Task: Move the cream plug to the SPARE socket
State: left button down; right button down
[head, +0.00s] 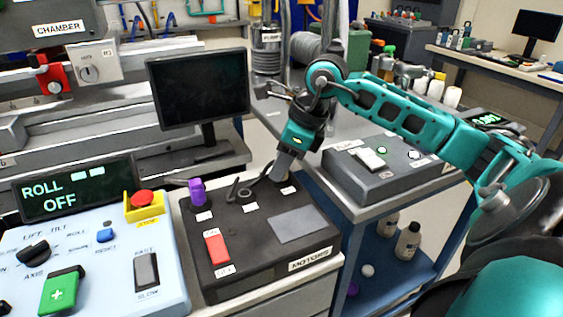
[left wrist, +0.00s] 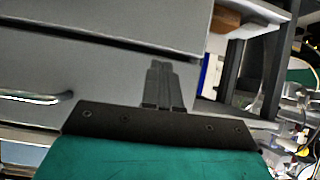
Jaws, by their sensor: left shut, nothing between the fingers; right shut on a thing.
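The dark MOTORS box (head: 240,265) has a row of sockets along its back edge, each with a small white label too small to read. A purple plug (head: 197,192) stands in the left one. A dark ring, seemingly an open socket (head: 243,193), shows in the middle. My right gripper (head: 281,172) points down at the right end of the row, shut; its fingers hide most of what they hold, seemingly the cream plug. I cannot tell whether that plug is seated. My left gripper (left wrist: 160,68) is shut and empty before grey drawers in the left wrist view.
Left of the box is a pale control panel (head: 100,240) with a red stop button (head: 142,198) and a ROLL OFF display (head: 70,188). A monitor (head: 198,90) stands behind. A grey switch box (head: 385,165) sits to the right. A red switch (head: 217,247) is on the MOTORS box.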

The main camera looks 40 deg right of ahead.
jog(key=c, duration=0.8)
grip_release()
jog(key=shift+r, duration=0.1)
jog(key=p+v, duration=0.1)
jog(key=v, duration=1.1)
jog(key=shift+s+r, duration=0.15)
jog(key=shift+r, duration=0.2)
